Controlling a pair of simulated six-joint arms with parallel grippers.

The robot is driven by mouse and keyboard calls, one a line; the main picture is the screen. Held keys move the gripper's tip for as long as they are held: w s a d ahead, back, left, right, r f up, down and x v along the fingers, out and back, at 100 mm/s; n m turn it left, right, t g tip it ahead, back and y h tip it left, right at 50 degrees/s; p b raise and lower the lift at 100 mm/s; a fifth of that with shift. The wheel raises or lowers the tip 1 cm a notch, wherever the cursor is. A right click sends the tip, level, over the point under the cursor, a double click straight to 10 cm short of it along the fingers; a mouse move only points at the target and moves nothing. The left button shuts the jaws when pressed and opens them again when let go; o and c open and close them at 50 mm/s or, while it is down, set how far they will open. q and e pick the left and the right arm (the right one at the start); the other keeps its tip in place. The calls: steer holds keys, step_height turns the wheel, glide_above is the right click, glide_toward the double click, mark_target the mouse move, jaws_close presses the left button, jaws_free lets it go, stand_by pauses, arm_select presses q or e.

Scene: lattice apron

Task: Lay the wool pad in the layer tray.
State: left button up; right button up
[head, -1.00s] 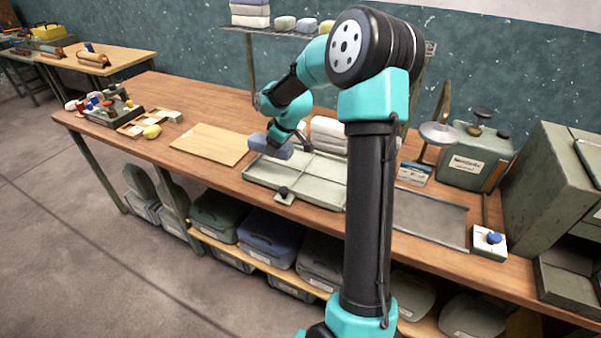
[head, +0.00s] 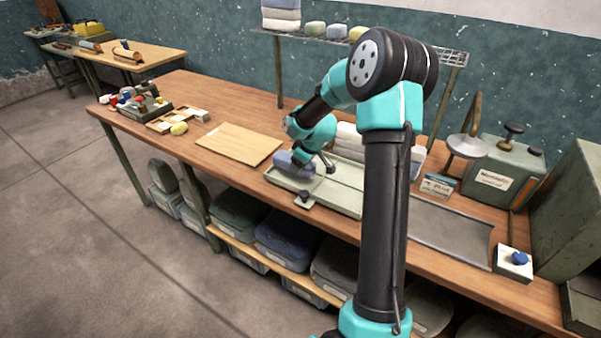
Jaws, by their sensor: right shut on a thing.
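The wool pad (head: 288,161) is a soft blue-grey block in the head view. My right gripper (head: 306,163) is shut on it, and the arm partly hides it. The layer tray (head: 336,198) is a pale grey-green shallow tray with low walls and dividers, on the workbench. The pad is over the tray's left back part, very low. I cannot tell whether it touches the tray floor. My arm hides the tray's right side. My left gripper is not in view.
A bare wooden board (head: 238,144) lies left of the tray. White folded stacks (head: 348,140) stand behind it. A wire shelf (head: 290,33) hangs above the back.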

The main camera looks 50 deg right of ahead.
steer(key=shift+f, duration=1.85)
steer(key=shift+f, duration=0.2)
steer(key=o, duration=0.6)
steer(key=shift+o, duration=0.2)
steer(key=shift+r, duration=0.15)
steer(key=v, duration=1.2)
